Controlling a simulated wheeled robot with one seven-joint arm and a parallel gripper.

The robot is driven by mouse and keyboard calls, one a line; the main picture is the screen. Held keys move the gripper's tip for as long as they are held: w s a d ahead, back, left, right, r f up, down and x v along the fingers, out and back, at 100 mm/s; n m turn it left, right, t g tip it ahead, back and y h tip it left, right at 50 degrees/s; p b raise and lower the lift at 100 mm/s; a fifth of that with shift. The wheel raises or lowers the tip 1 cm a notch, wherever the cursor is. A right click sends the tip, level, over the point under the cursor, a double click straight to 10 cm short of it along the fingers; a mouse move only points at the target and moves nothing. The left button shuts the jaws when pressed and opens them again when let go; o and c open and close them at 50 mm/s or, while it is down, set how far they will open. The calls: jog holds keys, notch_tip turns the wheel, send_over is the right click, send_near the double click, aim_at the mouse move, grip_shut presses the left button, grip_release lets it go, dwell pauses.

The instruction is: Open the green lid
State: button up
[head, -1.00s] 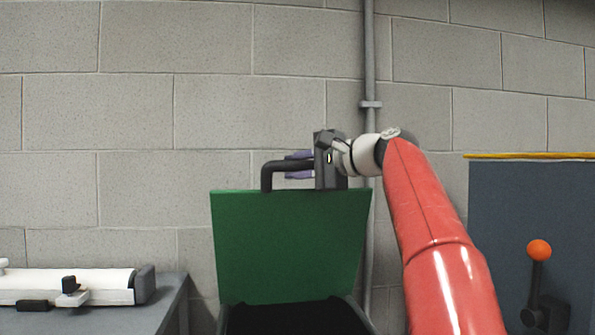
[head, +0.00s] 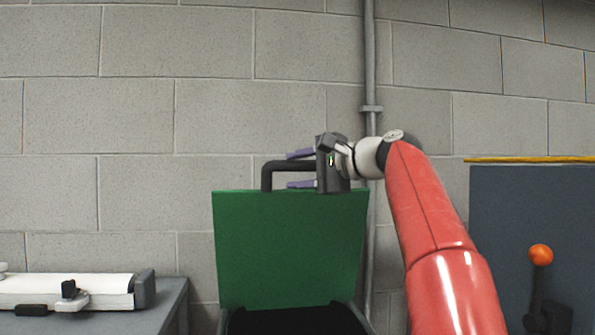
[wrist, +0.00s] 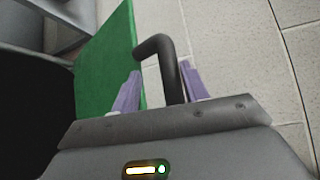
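The green lid (head: 290,250) stands upright in the head view, raised above the dark opening of its bin (head: 295,320). A black bar handle (head: 267,176) is fixed at its top edge. My gripper (head: 300,169) is at the handle, with one purple finger above the bar and one below, both apart from it. In the wrist view the handle (wrist: 155,48) passes between the two spread fingers, with gaps on both sides. The lid (wrist: 108,65) shows at the left there. The gripper is open and holds nothing.
A grey table (head: 165,300) with a white roll device (head: 70,290) stands at the left. A dark panel (head: 525,220) with an orange-knobbed lever (head: 540,255) is at the right. A vertical pipe (head: 371,80) runs up the block wall behind the lid.

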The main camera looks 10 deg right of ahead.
jog(key=v, duration=0.7)
jog(key=shift+s+d, duration=0.15)
jog(key=shift+s, duration=0.05)
